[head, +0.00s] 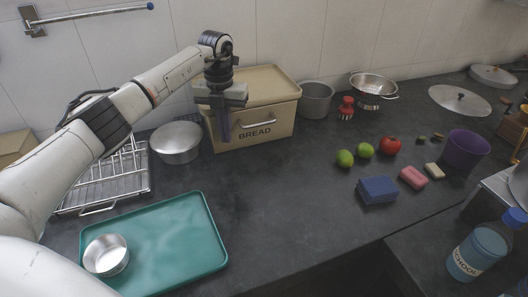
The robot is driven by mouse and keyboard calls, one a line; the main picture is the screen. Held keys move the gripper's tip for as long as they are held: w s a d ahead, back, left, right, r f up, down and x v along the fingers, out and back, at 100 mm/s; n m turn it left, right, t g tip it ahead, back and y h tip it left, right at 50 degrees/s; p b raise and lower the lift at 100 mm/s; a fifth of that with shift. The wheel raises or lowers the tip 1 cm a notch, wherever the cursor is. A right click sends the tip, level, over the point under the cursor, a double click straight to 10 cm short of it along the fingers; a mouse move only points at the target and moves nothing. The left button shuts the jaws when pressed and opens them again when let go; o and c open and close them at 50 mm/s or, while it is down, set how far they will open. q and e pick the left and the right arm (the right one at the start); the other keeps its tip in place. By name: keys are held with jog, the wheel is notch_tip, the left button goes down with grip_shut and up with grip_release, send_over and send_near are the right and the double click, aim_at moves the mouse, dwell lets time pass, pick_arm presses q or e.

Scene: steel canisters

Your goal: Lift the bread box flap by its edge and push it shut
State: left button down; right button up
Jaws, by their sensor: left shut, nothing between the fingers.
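The bread box (240,143) is a cream box marked BREAD, standing on the dark counter towards the back wall. Its front flap (278,121) with a grey bar handle (257,124) appears upright against the front of the box. My left gripper (225,138) is shut and empty, pointing down at the left part of the box front, and hides part of the flap. I cannot tell whether it touches the flap. My right gripper is not in view.
A steel pot (176,143) and a wire rack (118,178) stand left of the box. A grey pot (316,99) stands close to its right. A teal tray (185,243) with a steel bowl (106,255) lies in front. The counter before the box is clear.

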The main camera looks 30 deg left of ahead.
pick_arm(q)
jog(key=shift+w+a, duration=0.1)
jog(key=shift+w+a+r, duration=0.1)
jog(key=shift+w+a, duration=0.45)
jog(key=shift+a, duration=0.25)
jog(key=shift+r, duration=0.15)
jog(key=s+d+r+p, duration=0.4)
jog(key=r, duration=0.3)
jog(key=shift+d+r+p, duration=0.3)
jog(key=shift+d+p, duration=0.05)
jog(key=shift+d, duration=0.05)
dwell(0.4)
dwell(0.4)
